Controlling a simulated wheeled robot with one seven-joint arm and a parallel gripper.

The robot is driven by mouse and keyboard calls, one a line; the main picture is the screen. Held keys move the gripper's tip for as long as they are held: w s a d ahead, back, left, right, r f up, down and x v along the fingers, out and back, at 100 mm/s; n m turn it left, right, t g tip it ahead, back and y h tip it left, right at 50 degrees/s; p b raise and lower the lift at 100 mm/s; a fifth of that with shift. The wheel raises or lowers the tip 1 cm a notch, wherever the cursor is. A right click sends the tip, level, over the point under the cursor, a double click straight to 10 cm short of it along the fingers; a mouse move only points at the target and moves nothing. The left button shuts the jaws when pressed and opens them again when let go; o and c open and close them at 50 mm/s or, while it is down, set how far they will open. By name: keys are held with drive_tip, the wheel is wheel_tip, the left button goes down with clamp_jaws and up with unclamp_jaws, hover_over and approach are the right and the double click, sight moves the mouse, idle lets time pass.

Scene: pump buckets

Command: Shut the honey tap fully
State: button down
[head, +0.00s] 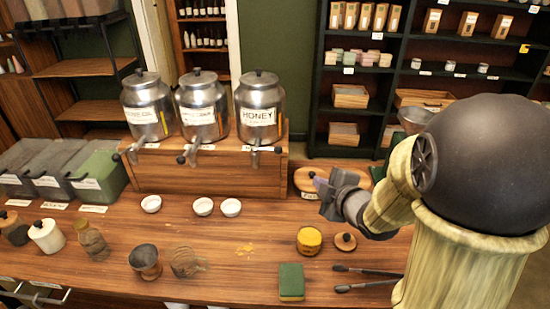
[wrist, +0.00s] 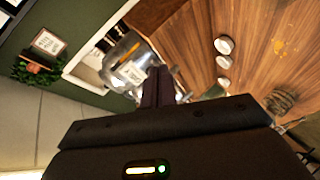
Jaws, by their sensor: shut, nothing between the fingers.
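The honey dispenser (head: 259,110) is a steel urn with a black lid knob and a white HONEY label. It is the rightmost of three urns on a wooden stand. Its tap (head: 256,153) sticks out low at the front; I cannot tell how far it is open. My gripper (head: 322,188) is shut and empty, above the counter to the right of the stand and clear of the tap. In the wrist view my shut fingers (wrist: 157,82) overlap a labelled steel urn (wrist: 130,66), and the tap there is hidden or unclear.
Two more urns (head: 201,105) stand left of the honey one. Small white bowls (head: 231,207) sit on the counter before the wooden stand (head: 210,177). A yellow-topped jar (head: 309,240), a green block (head: 291,282) and dark tongs (head: 367,284) lie nearer. A yellow patch (head: 244,249) marks the counter.

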drive_tip(key=s+a+r+n+y, duration=0.1)
drive_tip(key=a+r+n+y, duration=0.2)
drive_tip(key=a+n+y, duration=0.2)
drive_tip(key=shift+n, duration=1)
drive_tip(key=shift+a, duration=0.1)
drive_tip(key=p, duration=0.3)
approach(266, 150)
drive_tip(key=s+a+r+x, duration=0.1)
drive_tip(key=x, duration=0.4)
drive_tip(key=shift+w+d+f, duration=0.25)
drive_tip(key=shift+w+f, duration=0.35)
drive_tip(key=shift+w, duration=0.25)
